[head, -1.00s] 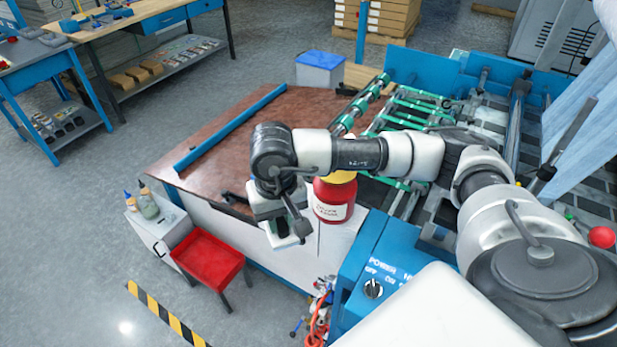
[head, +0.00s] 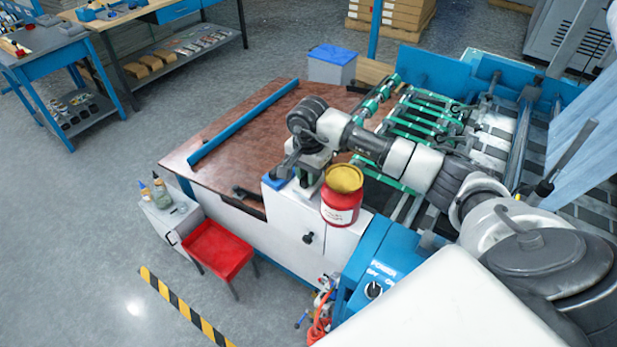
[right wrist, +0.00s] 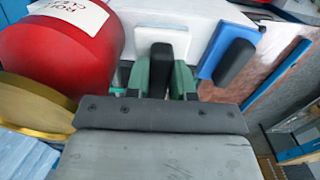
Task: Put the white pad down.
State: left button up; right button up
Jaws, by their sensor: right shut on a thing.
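The white pad (right wrist: 184,40) shows in the right wrist view, with a dark upright grip (right wrist: 160,68) on it. My right gripper (right wrist: 165,80) is shut on that dark grip between its greenish fingers. In the head view my right gripper (head: 309,177) is low over the white cabinet top (head: 290,208), left of the red can. The white pad blends with the cabinet there, and I cannot tell whether it touches the top. My left gripper is not in view.
A red can with a yellow lid (head: 342,204) stands close to the right of my gripper. A blue pad with a dark grip (right wrist: 221,46) is close on the other side. The brown table (head: 240,150) and green-barred machine (head: 425,115) lie beyond.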

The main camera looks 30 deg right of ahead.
notch_tip(320, 180, down, 2)
jog(key=shift+f+p, duration=0.15)
jog(key=shift+p, duration=0.25)
jog(key=shift+f, duration=0.2)
jog(key=shift+f+b, duration=0.15)
jog(key=shift+b, duration=0.15)
jog(key=o, duration=0.8)
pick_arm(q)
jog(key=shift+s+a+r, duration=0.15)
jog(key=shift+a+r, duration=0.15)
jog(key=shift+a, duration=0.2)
